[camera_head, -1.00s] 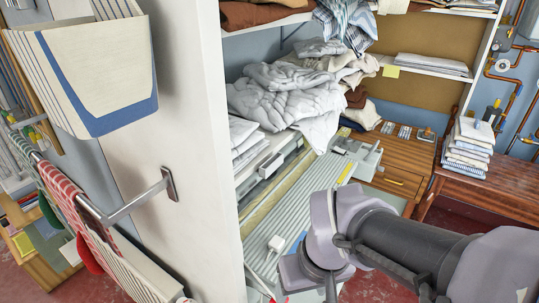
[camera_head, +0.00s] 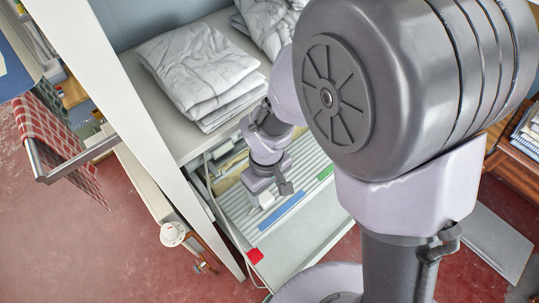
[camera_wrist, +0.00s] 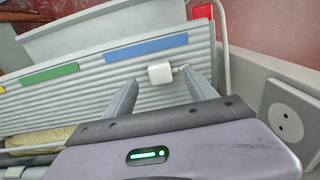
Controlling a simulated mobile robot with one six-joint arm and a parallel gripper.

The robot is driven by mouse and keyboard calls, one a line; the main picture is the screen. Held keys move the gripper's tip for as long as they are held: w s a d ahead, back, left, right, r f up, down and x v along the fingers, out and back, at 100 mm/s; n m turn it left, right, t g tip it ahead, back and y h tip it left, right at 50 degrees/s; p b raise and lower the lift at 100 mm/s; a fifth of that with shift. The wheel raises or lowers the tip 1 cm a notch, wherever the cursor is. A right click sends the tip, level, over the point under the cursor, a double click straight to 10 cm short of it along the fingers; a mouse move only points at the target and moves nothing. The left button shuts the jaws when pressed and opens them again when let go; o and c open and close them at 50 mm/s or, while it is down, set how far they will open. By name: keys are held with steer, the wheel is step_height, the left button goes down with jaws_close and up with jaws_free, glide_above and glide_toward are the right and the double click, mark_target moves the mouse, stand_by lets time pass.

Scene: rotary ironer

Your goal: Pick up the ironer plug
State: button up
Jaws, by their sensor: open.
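The white, block-shaped ironer plug (camera_wrist: 160,74) lies on the ribbed pale surface (camera_wrist: 90,88) of the ironer in the wrist view. A short stub or cord shows at its right side. My gripper (camera_wrist: 161,80) is open, with one finger on each side of the plug in the picture; I cannot tell whether the fingertips are level with it or still above it. In the head view my gripper (camera_head: 272,186) is over the ribbed surface, and a small white part of the plug (camera_head: 265,199) shows below it, mostly hidden.
A blue strip (camera_wrist: 146,48) and a green strip (camera_wrist: 50,74) lie on the ribs. A red block (camera_wrist: 203,12) with a pale cord is at the edge. A round socket (camera_wrist: 288,122) is at right. Folded white linen (camera_head: 197,65) lies on the shelf above.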

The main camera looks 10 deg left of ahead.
mark_target(268, 200)
step_height(268, 200, down, 6)
steer(key=shift+w+b, duration=0.15)
steer(key=shift+b, duration=1)
steer(key=shift+r, duration=0.15)
jaws_close()
